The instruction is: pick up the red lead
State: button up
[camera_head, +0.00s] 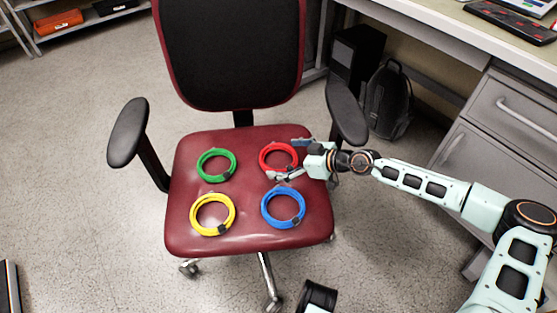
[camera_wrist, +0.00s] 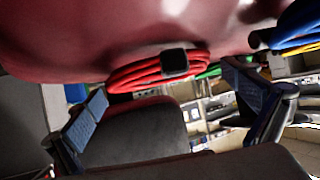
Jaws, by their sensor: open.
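The red lead (camera_head: 278,146) is a coiled loop lying on the far right part of the dark red chair seat (camera_head: 250,240). In the wrist view the red lead (camera_wrist: 150,72) shows as a bundle with a black clip, between the two fingers and beyond them. My gripper (camera_head: 290,158) reaches in from the right over the seat, its fingers at the right side of the red coil. It is open, with a wide gap between the finger pads in the wrist view (camera_wrist: 172,104). Whether a finger touches the lead cannot be told.
A green lead (camera_head: 203,165) lies left of the red one, a yellow lead (camera_head: 194,212) at the near left, a blue lead (camera_head: 268,214) at the near right. The right armrest (camera_head: 346,112) stands close to my gripper. A desk (camera_head: 450,50) is at the right.

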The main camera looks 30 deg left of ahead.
jog(key=c, duration=0.9)
jog(key=shift+c, duration=0.2)
jog(key=shift+r+p, duration=0.2)
jog(key=shift+p, duration=0.1)
